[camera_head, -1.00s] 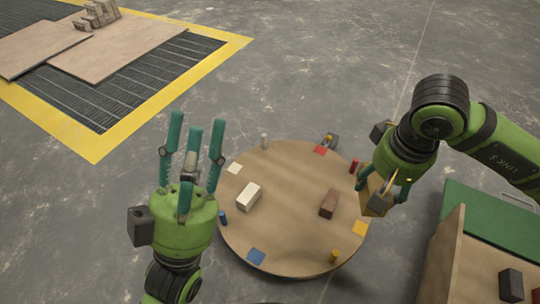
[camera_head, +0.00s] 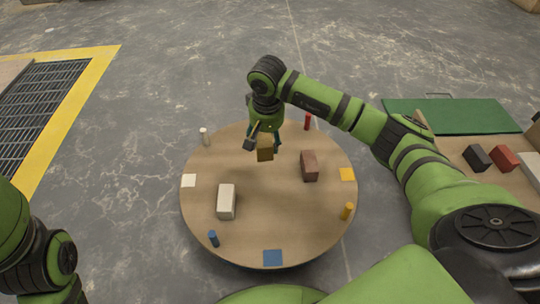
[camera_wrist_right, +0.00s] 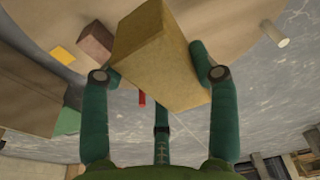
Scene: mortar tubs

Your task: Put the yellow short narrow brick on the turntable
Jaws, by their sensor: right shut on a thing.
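The yellow brick (camera_head: 265,149) is held in my right gripper (camera_head: 264,136) above the far part of the round wooden turntable (camera_head: 272,215). In the right wrist view, the brick (camera_wrist_right: 155,52) sits between the fingers of my right gripper (camera_wrist_right: 160,82), which are shut on it. I cannot tell whether its underside touches the turntable. My left gripper is out of view; only part of the left arm shows at lower left.
On the turntable are a white brick (camera_head: 226,202), a brown brick (camera_head: 309,167), upright pegs including a red peg (camera_head: 307,121) and a white peg (camera_head: 204,136), and flat coloured squares. Black (camera_head: 477,157) and red (camera_head: 503,158) bricks lie at right. The turntable's middle is bare.

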